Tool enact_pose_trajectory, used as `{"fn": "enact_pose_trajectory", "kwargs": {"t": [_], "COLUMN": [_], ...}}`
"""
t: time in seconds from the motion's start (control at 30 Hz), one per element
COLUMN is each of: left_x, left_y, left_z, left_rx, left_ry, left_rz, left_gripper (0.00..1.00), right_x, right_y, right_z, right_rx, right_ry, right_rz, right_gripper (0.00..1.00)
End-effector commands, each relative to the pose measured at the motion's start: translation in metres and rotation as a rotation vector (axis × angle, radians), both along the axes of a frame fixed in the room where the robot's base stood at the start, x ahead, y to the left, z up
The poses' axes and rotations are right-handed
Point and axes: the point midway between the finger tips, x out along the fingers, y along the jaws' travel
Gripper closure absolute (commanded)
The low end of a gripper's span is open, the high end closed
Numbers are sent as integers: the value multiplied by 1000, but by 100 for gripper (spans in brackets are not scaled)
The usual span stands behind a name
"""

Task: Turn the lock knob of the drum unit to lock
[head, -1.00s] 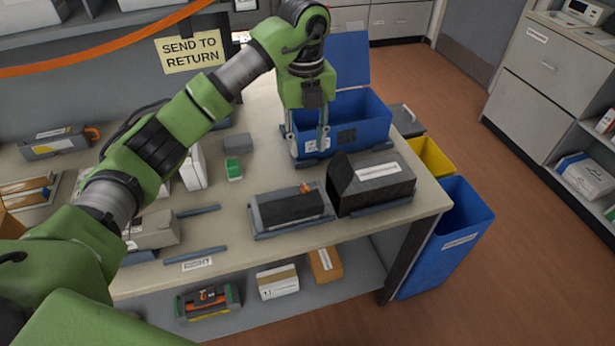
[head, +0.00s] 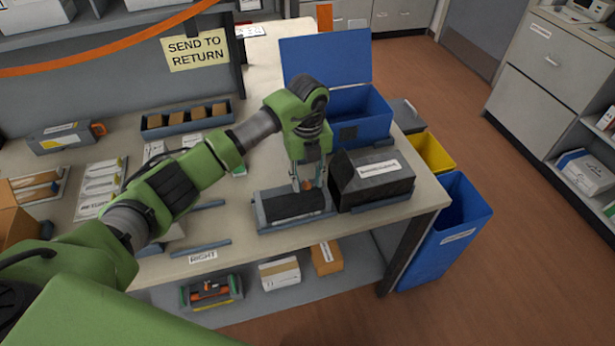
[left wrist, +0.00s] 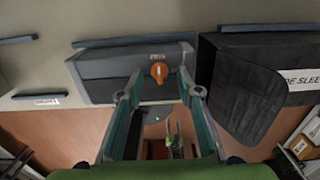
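The drum unit (head: 292,205) is a dark grey block in a grey cradle near the table's front edge. Its orange lock knob (left wrist: 159,71) shows at its upper edge in the left wrist view, with a pale mark on it. In the head view the knob is partly hidden by the fingers. My left gripper (head: 309,184) points down over the knob end of the unit. In the left wrist view its two fingers (left wrist: 160,93) are apart, with nothing held. The knob appears between and just beyond the fingertips; I cannot tell whether they touch it.
A black sleeve box (head: 372,178) stands close to the right of the unit. A blue open-lidded bin (head: 365,118) is behind. A grey rail and a "RIGHT" label (head: 203,257) lie to the left. Blue (head: 450,230) and yellow (head: 432,155) bins stand beyond the table's right edge.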

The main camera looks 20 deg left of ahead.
Motion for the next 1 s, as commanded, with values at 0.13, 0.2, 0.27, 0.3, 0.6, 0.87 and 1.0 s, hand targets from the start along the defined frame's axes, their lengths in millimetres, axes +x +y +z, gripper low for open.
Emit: {"fn": "enact_pose_trajectory", "kwargs": {"t": [0.13,0.2,0.27,0.3,0.6,0.87,1.0], "left_x": [0,0,0,0,-1,-1,-1], "left_y": [0,0,0,0,0,1,1], "left_z": [-1,-1,-1,-1,-2,-4,-5], "left_rx": [0,0,0,0,0,1,2], "left_ry": [0,0,0,0,1,3,4], "left_rz": [0,0,0,0,-1,-50,-125], "left_gripper": [67,67,73,83,100,100,100], "right_x": [0,0,0,0,0,1,1], "right_y": [-1,-1,-1,-2,-2,-2,-2], "right_z": [0,0,0,0,0,-6,-13], "right_rx": [-1,-1,-2,-2,-2,-2,-2], "right_ry": [0,0,0,0,0,-1,-1], "right_rz": [0,0,0,0,0,0,0], "right_gripper": [60,60,60,60,60,60,60]}}
